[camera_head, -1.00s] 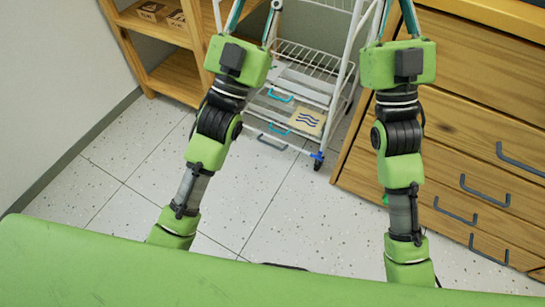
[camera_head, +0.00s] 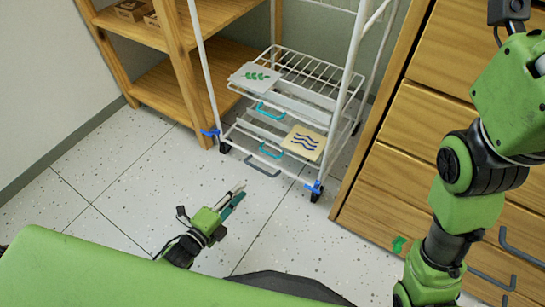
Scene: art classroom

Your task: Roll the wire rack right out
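The white wire rack (camera_head: 343,107) stands upright on the floor between the wooden shelf and the drawer cabinet; its top is cut off. Its front feet have dark wheels with blue parts. Its lower tiers hold a white card with green leaves (camera_head: 255,77) and a cream card with blue waves (camera_head: 304,142). My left gripper (camera_head: 242,190) is low over the floor, in front of the rack and apart from it. Its two fingers show slightly parted, with nothing between them. My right arm rises along the right side; its gripper is out of view.
The wooden shelf (camera_head: 186,80) stands close on the rack's left and the drawer cabinet (camera_head: 385,195) close on its right. The cabinet has protruding grey handles. Speckled floor (camera_head: 130,165) in front of the rack is clear.

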